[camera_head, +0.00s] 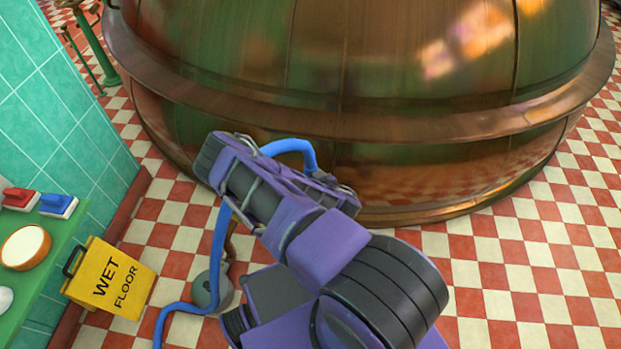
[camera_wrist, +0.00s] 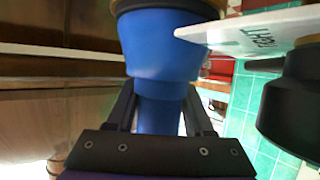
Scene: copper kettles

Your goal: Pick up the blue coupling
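The blue coupling (camera_wrist: 160,48) fills the upper middle of the wrist view, with a brass-coloured rim at its top edge. My gripper (camera_wrist: 160,97) has one finger on each side of the coupling's narrower blue neck and appears shut on it. In the head view a blue hose (camera_head: 219,250) rises from the floor, arches behind my arm and comes down near its end. The coupling itself is hidden by my arm there.
A large copper kettle (camera_head: 400,60) stands behind my arm. A yellow wet floor sign (camera_head: 110,278), a grey rounded object (camera_head: 212,288) and a green shelf (camera_head: 65,235) are at left. In the wrist view, a white lettered plate (camera_wrist: 250,30) and black round part (camera_wrist: 290,105) are close at right.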

